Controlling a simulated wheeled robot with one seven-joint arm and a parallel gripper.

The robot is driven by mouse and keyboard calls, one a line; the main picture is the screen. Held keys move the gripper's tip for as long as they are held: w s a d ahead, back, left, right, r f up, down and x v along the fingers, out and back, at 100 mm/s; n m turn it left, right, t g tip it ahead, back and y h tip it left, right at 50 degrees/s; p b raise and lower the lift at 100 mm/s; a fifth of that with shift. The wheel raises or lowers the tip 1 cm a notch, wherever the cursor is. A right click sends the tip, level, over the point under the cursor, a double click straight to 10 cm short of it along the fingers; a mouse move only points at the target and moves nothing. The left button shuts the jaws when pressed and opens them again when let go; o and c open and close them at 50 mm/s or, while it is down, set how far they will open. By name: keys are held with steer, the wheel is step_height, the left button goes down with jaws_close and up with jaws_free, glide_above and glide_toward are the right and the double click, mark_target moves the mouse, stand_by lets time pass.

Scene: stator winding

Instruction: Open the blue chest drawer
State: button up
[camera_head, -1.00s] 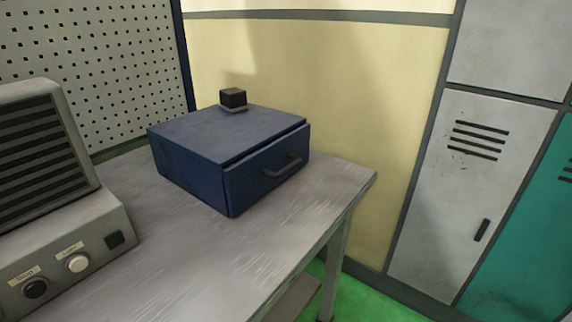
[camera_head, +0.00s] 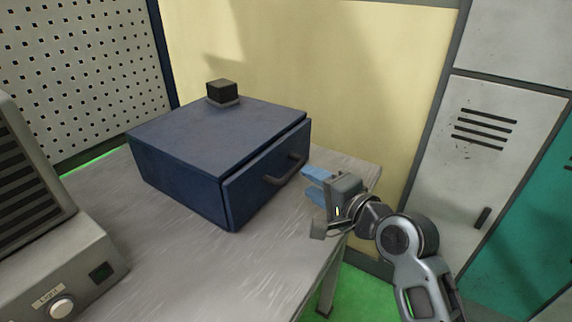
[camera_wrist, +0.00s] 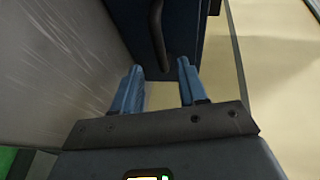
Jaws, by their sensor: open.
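The blue chest (camera_head: 190,150) stands on the grey table, its drawer front (camera_head: 245,190) facing right, with a dark bar handle (camera_head: 285,170). The drawer looks closed or nearly closed. My gripper (camera_head: 310,182) is open and empty, with blue fingers, just to the right of the handle and apart from it. In the wrist view, the open fingers (camera_wrist: 160,82) point at the drawer front (camera_wrist: 185,30).
The grey table (camera_head: 200,265) has free room in front of the chest. A small black block (camera_head: 222,92) sits on top of the chest. A grey machine with buttons (camera_head: 55,265) stands at left. A yellow wall (camera_head: 370,90) is behind, with lockers (camera_head: 480,150) at right.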

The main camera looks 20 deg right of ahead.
mark_target(295, 173)
steer(key=x, duration=0.7)
steer(key=shift+w+f, duration=0.1)
steer(key=shift+w, duration=0.15)
jaws_close()
stand_by(0.4)
